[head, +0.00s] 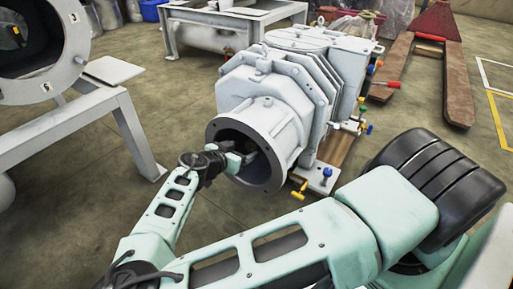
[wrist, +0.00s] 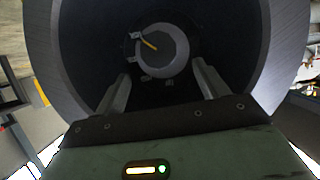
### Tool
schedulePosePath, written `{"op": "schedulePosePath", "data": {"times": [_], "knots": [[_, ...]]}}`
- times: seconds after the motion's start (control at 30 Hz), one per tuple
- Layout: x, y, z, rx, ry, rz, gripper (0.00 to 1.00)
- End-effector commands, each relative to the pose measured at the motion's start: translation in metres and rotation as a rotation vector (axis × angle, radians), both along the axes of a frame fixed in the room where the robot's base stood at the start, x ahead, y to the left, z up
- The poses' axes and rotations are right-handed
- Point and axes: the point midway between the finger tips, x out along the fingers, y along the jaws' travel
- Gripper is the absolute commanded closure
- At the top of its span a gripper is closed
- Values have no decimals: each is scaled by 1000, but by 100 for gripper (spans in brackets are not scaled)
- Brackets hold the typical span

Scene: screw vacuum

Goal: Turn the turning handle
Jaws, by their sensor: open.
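The screw vacuum (head: 285,85) is a large light grey machine with a round, dark flanged opening facing me. In the wrist view, a round grey hub (wrist: 168,60) with a short yellow mark sits deep inside the opening. This is probably the turning handle, but its shape is not clear in the dark. My gripper (head: 248,157) is at the mouth of the opening. In the wrist view, the two fingers of my gripper (wrist: 161,85) are spread wide and empty. They point at the hub, which shows between and beyond them. No contact is visible.
The flange rim (wrist: 268,50) surrounds my fingers on the left, top and right. A grey frame with another round opening (head: 45,50) stands at the left. A red and brown pallet jack (head: 450,85) is at the back right. Bare floor (head: 190,100) lies between.

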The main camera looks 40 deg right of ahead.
Motion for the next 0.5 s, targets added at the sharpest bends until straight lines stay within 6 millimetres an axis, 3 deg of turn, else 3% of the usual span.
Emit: {"op": "schedulePosePath", "data": {"times": [0.3,0.5], "knots": [[20,-58,-29,1,0,-5,27],[29,-81,-38,2,1,-3,27]]}}
